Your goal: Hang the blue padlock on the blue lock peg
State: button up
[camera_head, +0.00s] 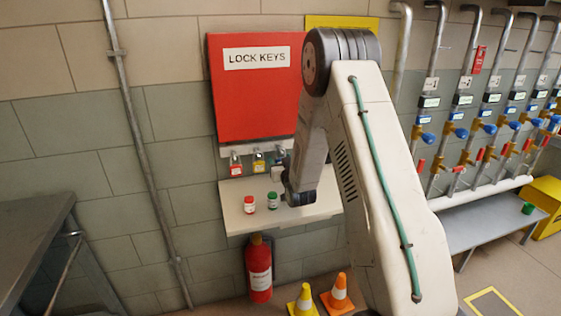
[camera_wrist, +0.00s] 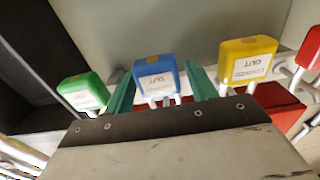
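The blue padlock (camera_wrist: 156,75) hangs in a row of padlocks in the wrist view, its label toward me and its shackle toward the picture bottom. My gripper (camera_wrist: 160,72) is open, with one green finger on each side of the blue padlock and a thin gap beside it. In the head view the blue padlock (camera_head: 281,153) is partly hidden by my arm, at the right of the row under the red box. My gripper (camera_head: 277,172) is just below it there. The blue peg itself cannot be made out.
A green padlock (camera_wrist: 84,92) and a yellow padlock (camera_wrist: 248,60) flank the blue one closely; a red padlock (camera_wrist: 311,48) is further right.

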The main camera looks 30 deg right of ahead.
jog(key=v, duration=0.8)
jog(key=s+a+r+n+g+y, duration=0.1)
jog(key=s+a+r+g+y, duration=0.2)
jog(key=s+a+r+g, duration=0.8)
jog(key=s+a, duration=0.1)
jog(key=s, duration=0.7)
jog(key=s+a+r+n+g+y, duration=0.1)
jog(key=s+a+r+g, duration=0.1)
jog(key=s, duration=0.8)
jog(key=s+a+r+n+g+y, duration=0.1)
jog(key=s+a+r+g, duration=0.2)
jog(key=s+a, duration=0.3)
jog(key=s+r, duration=0.1)
jog(key=s, duration=0.3)
jog(key=shift+s+a+r, duration=0.2)
jog(key=shift+s+r, duration=0.05)
jog(key=shift+s, duration=0.1)
